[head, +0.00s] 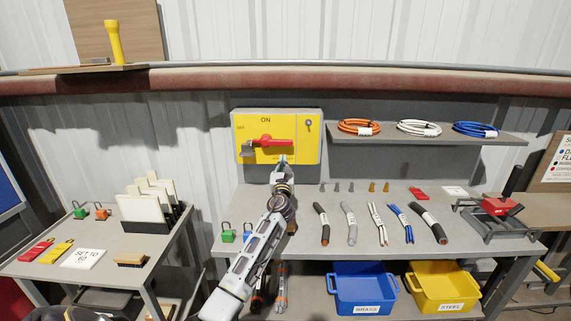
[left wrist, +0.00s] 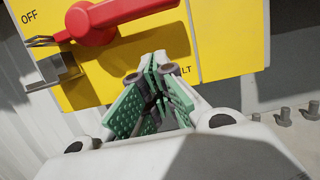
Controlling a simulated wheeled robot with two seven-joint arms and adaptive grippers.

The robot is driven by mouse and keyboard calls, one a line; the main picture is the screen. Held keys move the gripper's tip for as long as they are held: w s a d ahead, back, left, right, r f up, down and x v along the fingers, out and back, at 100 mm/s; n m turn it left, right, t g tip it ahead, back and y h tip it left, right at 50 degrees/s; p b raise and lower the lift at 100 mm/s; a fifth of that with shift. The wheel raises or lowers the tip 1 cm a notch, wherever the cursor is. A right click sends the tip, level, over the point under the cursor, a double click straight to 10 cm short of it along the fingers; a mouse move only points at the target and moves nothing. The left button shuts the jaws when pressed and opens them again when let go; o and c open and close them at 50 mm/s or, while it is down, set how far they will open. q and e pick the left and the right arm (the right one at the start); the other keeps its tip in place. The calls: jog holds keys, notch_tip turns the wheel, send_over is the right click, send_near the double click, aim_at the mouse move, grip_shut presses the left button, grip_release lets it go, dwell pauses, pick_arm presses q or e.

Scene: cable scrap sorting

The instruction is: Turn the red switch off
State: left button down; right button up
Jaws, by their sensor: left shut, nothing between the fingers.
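The red switch (head: 270,142) is a red lever on a yellow panel (head: 306,128) marked ON at the top and OFF at the left. The lever lies roughly level, with one end toward the OFF side, by a grey metal bracket (head: 247,149). The red lever (left wrist: 93,23) and the bracket (left wrist: 58,72) also show in the left wrist view. My left gripper (head: 283,160) is at the panel's lower edge, below the lever. In the left wrist view its green-padded fingers (left wrist: 155,70) are shut and empty, apart from the lever. My right gripper is not in view.
The workbench (head: 300,240) below the panel holds several cable pieces, small padlocks (head: 227,233) and a red clamp device (head: 497,205). A shelf (head: 430,137) with coiled cables is to the right. Blue (head: 362,287) and yellow (head: 443,286) bins sit underneath.

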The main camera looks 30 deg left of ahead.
pick_arm(q)
jog(key=v, duration=1)
jog(key=shift+p, duration=0.35)
jog(key=shift+s+f, duration=0.1)
jog(key=shift+f, duration=0.1)
dwell(0.4)
